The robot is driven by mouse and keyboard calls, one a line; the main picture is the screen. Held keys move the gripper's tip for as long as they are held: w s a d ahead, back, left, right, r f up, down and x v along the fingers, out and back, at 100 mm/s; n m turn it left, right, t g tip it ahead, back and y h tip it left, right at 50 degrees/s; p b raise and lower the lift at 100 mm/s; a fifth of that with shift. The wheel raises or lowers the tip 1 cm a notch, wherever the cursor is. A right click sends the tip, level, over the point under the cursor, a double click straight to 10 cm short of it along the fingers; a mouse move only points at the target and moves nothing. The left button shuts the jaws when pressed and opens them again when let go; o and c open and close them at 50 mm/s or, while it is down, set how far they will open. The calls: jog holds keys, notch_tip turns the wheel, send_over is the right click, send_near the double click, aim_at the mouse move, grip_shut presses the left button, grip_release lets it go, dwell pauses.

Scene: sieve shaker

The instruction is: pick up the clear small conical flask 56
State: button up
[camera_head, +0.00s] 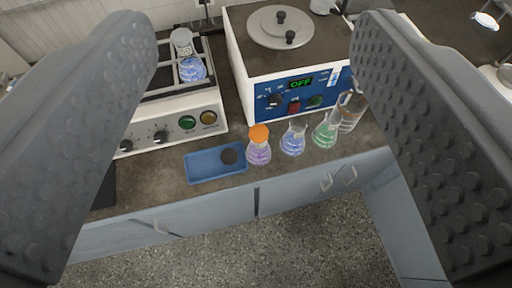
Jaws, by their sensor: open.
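Three small conical flasks stand on the dark bench near its front edge. One has an orange cap and purple liquid (259,152). The blue-liquid flask (293,141) stands to its right, and the green-liquid flask (325,133) is further right. A taller clear glass vessel (349,111) stands at the right end of the row. No number 56 is readable, so I cannot tell which one is flask 56. My gripper (255,28) is open, its ridged grey fingers framing the scene left and right, with nothing held between them.
A white machine with a blue panel reading OFF (295,92) stands behind the flasks. A shaker (172,131) at left carries another blue-liquid flask (191,68). A blue tray (205,166) with a dark round piece (229,156) lies left of the row. Drawer fronts (215,208) drop below the bench edge.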

jog(key=w+f+g+b, duration=0.1)
jog(key=w+f+b, duration=0.3)
jog(key=f, duration=0.9)
jog(key=w+f+b, duration=0.2)
jog(key=w+f, duration=0.5)
jog(key=f, duration=0.7)
jog(key=b, duration=0.4)
send_near(262, 146)
jog(key=b+x, duration=0.1)
jog(key=x, duration=0.7)
jog(key=shift+w+a, duration=0.1)
jog(key=shift+w, duration=0.35)
jog(key=shift+g, duration=0.3)
jog(key=shift+a+b+x, duration=0.15)
jog(key=shift+b+x, duration=0.3)
jog(key=shift+x, duration=0.85)
jog(key=shift+a+b+x, duration=0.15)
jog(key=shift+b+x, duration=0.3)
jog(key=shift+x, duration=0.8)
jog(key=shift+f, duration=0.1)
jog(key=c, duration=1.1)
